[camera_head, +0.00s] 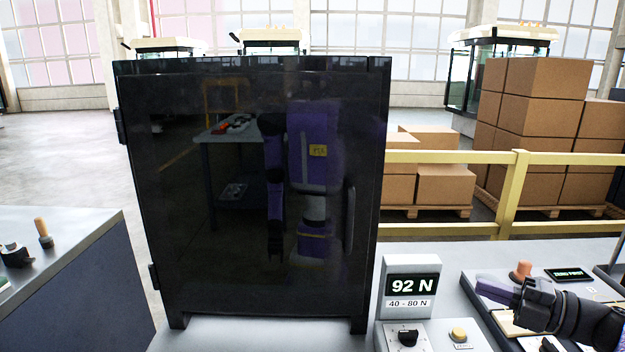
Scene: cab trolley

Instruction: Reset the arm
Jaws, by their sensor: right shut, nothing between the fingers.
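My right gripper (497,290) comes in from the right edge, low in the head view. Its fingers point left and are shut with nothing between them. It is over the tray-like panel (483,312) on the bench, beside an orange-brown knob (520,270). Whether it touches the panel I cannot tell. My left gripper does not show directly; the dark cabinet door (250,180) carries a reflection of a purple arm.
The black cabinet stands shut at the centre. A display reading "92 N" (411,284) stands right of it, behind a black dial (408,337) and a yellow button (459,335). A left bench (60,225), yellow railing (512,195) and stacked cartons (540,110) surround the area.

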